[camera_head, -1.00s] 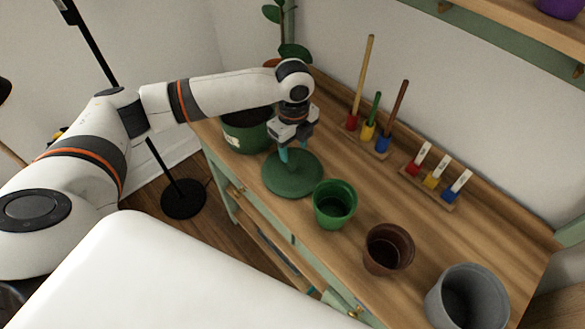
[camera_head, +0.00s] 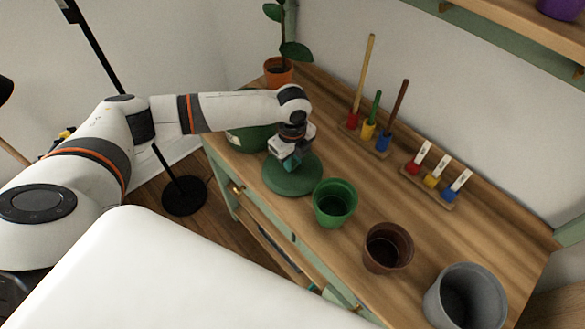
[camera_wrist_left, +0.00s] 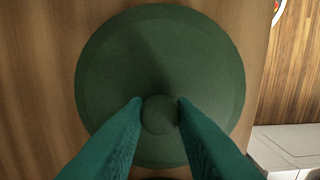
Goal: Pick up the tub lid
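The tub lid (camera_head: 292,182) is a round dark green disc lying flat on the wooden bench, with a small round knob (camera_wrist_left: 159,115) at its middle in the left wrist view. The lid (camera_wrist_left: 160,60) fills most of that view. My left gripper (camera_head: 291,164) is over the lid, pointing down. In the left wrist view its two teal fingers (camera_wrist_left: 159,104) stand on either side of the knob, with small gaps showing. It is open. The green tub (camera_head: 250,136) stands behind my left wrist and is partly hidden. My right gripper is not in view.
A green pot (camera_head: 335,203), a brown pot (camera_head: 387,247) and a grey pot (camera_head: 466,297) stand along the front of the bench (camera_head: 420,225). Tools in a coloured rack (camera_head: 369,133) and labelled blocks (camera_head: 434,182) line the back. A potted plant (camera_head: 278,71) stands at the far corner.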

